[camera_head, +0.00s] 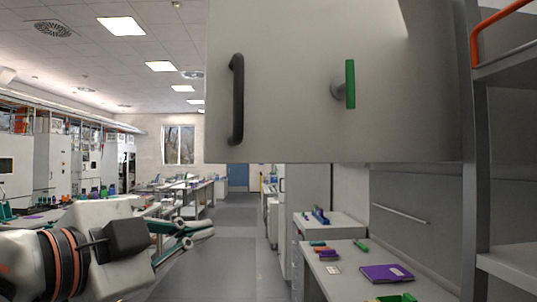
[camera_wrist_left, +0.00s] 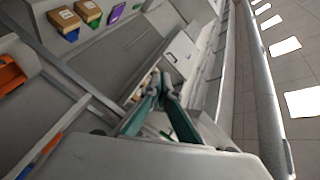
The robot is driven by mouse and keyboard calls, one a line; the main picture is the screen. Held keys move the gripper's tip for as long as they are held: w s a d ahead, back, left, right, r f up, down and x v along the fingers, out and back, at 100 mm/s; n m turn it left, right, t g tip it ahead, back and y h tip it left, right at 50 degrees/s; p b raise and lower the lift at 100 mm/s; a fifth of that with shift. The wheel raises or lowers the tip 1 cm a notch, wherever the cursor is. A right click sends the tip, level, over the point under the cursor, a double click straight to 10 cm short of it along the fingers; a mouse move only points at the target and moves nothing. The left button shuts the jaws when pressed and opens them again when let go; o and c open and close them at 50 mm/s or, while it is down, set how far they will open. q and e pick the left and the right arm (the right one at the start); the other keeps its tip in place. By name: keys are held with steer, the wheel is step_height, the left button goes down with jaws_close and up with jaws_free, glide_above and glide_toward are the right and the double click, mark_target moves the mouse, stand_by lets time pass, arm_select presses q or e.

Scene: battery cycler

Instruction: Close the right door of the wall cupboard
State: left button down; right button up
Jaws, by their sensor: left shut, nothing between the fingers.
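The wall cupboard shows in the head view as a large pale grey door panel (camera_head: 290,60) across the upper middle and right. It carries a long black vertical handle (camera_head: 237,100) near its left edge and a green upright handle (camera_head: 349,84) right of its middle. How far the right door stands open is hard to tell. My left gripper (camera_head: 208,228) is low at the left, below and left of the panel and apart from it. Its fingers are shut and empty. The fingertips also show in the left wrist view (camera_wrist_left: 160,88), with no door between them. My right gripper is not visible.
A bench (camera_head: 345,283) below the cupboard carries a purple book (camera_head: 387,273) and small coloured items. A metal shelf frame with an orange rail (camera_head: 497,32) stands at the far right. The aisle floor (camera_head: 230,255) is clear. The wrist view shows cardboard boxes (camera_wrist_left: 64,20) on a shelf.

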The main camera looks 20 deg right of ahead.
arm_select(q)
steer(key=s+d+r+m, duration=0.2)
steer(key=s+r+m, duration=0.5)
steer(key=s+r, duration=0.5)
steer(key=p, duration=0.2)
glide_toward(274, 159)
steer(key=d, duration=0.4)
steer(key=w, duration=0.2)
steer(key=shift+w+d+f+t, duration=0.2)
steer(key=shift+w+f+t, duration=0.1)
steer(key=shift+w+t, duration=0.1)
steer(key=shift+w+p, duration=0.35)
steer(key=shift+w, duration=0.2)
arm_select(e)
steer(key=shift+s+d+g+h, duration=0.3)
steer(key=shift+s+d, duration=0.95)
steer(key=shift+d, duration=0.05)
